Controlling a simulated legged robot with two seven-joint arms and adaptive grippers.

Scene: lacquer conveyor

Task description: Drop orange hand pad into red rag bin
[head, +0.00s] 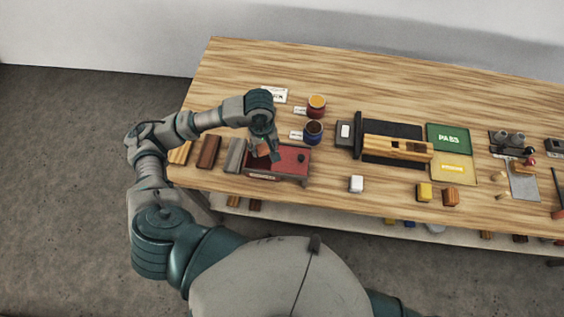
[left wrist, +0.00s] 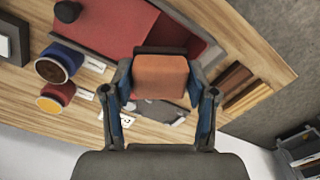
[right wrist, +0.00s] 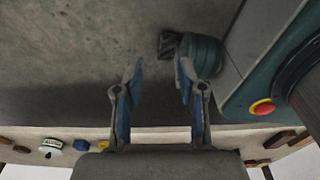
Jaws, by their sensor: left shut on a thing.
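My left gripper (head: 270,153) is shut on the orange hand pad (left wrist: 160,77), which sits between its two fingers in the left wrist view. The red rag bin (head: 292,160) is a low, red box with a dark rim near the table's front left edge. It also shows in the left wrist view (left wrist: 105,24), just beyond the pad. The gripper and pad are over the left part of the bin; the gap between pad and bin cannot be told. My right gripper (right wrist: 160,85) is open and empty, over the floor and away from the tabletop.
Wood and grey blocks (head: 208,152) lie left of the bin. Two round tins (head: 316,106) stand behind it.

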